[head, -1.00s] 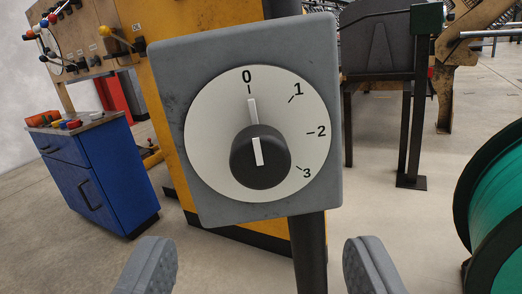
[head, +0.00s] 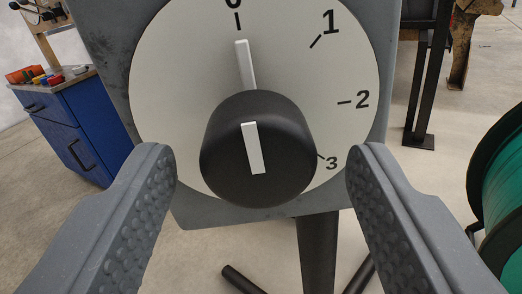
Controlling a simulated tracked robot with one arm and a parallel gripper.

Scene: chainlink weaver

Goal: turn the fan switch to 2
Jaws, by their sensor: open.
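The fan switch is a grey box (head: 112,62) with a round white dial (head: 165,95) marked 0, 1, 2 and 3. A black round knob (head: 290,125) with a white line stands out from the dial. A white pointer (head: 245,62) above the knob points up at 0. The 2 mark (head: 355,100) is at the dial's right. My gripper (head: 261,170) is open, with one finger on each side of the knob. Gaps show between the fingers and the knob in the picture; how far the fingertips are from it in depth I cannot tell.
A black post (head: 317,255) carries the box. A blue cabinet (head: 70,130) with small coloured items on top stands at the left. A large green reel (head: 503,180) stands at the right edge. Pale floor shows between them.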

